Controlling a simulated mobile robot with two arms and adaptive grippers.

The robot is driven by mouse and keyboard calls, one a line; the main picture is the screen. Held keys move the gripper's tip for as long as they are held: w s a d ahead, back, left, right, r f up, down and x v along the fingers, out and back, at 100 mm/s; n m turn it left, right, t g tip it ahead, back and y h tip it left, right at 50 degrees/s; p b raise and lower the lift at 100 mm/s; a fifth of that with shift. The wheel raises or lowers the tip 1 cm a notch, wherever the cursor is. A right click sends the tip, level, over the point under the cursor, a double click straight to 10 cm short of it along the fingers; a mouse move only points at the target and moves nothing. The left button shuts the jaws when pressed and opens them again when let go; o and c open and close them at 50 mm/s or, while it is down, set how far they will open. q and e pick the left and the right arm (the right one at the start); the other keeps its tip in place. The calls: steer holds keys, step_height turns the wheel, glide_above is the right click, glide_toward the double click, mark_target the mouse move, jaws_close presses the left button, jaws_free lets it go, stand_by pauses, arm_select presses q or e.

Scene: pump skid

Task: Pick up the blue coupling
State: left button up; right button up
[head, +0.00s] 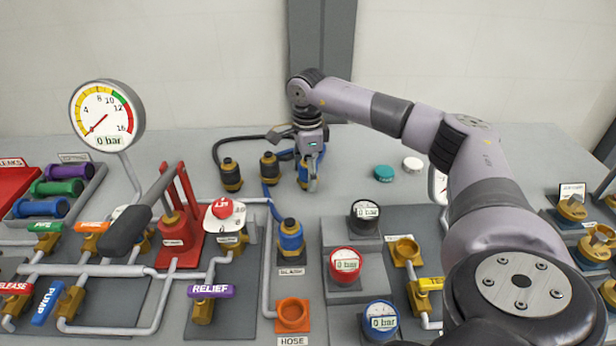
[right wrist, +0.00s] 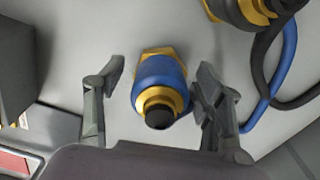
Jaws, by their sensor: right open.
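A blue coupling with gold bands stands at the back of the bench; its blue body (head: 303,180) shows partly behind my right gripper (head: 313,165) in the head view. In the right wrist view, a blue coupling (right wrist: 160,75) with a gold hex collar and dark tip sits between the two fingers of my right gripper (right wrist: 160,88). The gripper is open, with a gap visible on each side. Another blue and gold coupling (head: 290,237) stands nearer, on a small labelled plate. My left gripper is not in view.
Two black and gold couplings (head: 231,176) (head: 269,168) stand left of my right gripper, with black and blue hoses around them. Teal (head: 384,173) and white (head: 412,165) caps lie to its right. A red hand pump (head: 176,235) and pipes fill the left front.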

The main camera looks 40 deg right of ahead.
steer(key=shift+f, duration=0.7)
steer(key=shift+c, duration=0.5)
steer(key=c, duration=1.3)
steer(key=shift+r, duration=0.1)
step_height(320, 180, up, 20)
steer(key=p, duration=0.1)
